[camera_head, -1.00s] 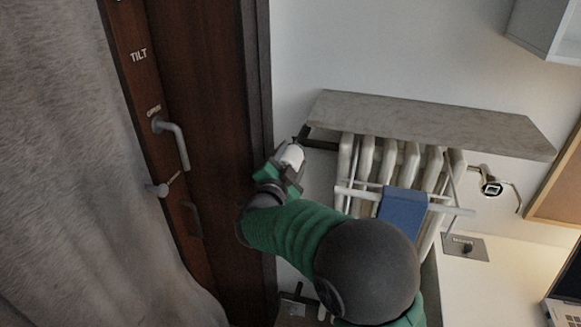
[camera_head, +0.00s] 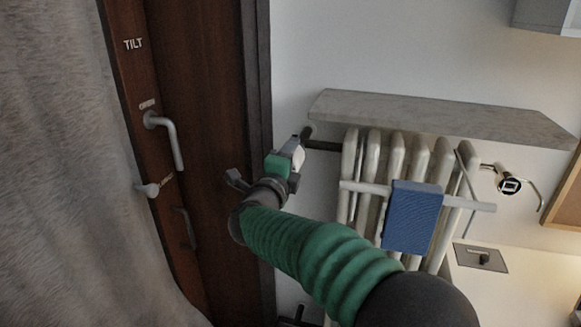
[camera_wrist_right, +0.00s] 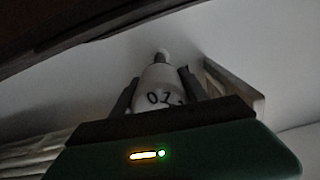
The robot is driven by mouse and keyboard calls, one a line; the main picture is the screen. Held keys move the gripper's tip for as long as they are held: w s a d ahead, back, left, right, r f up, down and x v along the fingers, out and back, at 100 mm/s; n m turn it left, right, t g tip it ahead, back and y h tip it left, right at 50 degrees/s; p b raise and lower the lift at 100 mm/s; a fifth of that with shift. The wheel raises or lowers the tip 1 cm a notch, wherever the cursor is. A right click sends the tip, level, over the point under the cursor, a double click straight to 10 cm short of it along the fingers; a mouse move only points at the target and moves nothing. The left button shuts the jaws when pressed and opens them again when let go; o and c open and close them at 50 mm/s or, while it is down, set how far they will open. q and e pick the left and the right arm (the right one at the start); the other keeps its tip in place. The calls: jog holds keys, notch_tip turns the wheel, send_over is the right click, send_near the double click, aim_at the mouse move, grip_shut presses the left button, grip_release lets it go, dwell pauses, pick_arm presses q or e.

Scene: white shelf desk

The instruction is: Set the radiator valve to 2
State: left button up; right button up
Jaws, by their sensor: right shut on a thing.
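The radiator valve (camera_head: 297,154) is a white knob at the left end of the radiator, on a dark pipe. My right gripper (camera_head: 290,160) is at it, its green-and-grey body partly covering the knob. In the right wrist view the white knob (camera_wrist_right: 158,92) sits between the two dark fingers of my right gripper (camera_wrist_right: 157,90), which is shut on it. The digits 0 and 1 show on the knob, with part of another mark at the right, cut off by a finger. I cannot see an index mark. My left gripper is not in view.
The white radiator (camera_head: 372,180) stands under a grey stone shelf (camera_head: 430,118). A drying rack with a blue cloth (camera_head: 412,217) hangs on it. A brown door frame with a handle (camera_head: 168,140) and a grey curtain (camera_head: 60,170) are at the left.

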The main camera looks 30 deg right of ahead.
jog(key=shift+f+m+b, duration=0.3)
jog(key=shift+m+b, duration=0.05)
jog(key=shift+m, duration=0.25)
jog(key=o, duration=1.4)
jog(key=shift+d+r, duration=0.1)
jog(key=shift+c, duration=0.2)
jog(key=shift+s+r, duration=0.1)
jog(key=shift+s+a, duration=0.15)
jog(key=shift+a, duration=0.25)
jog(key=p+v, duration=0.2)
jog(key=v, duration=1.4)
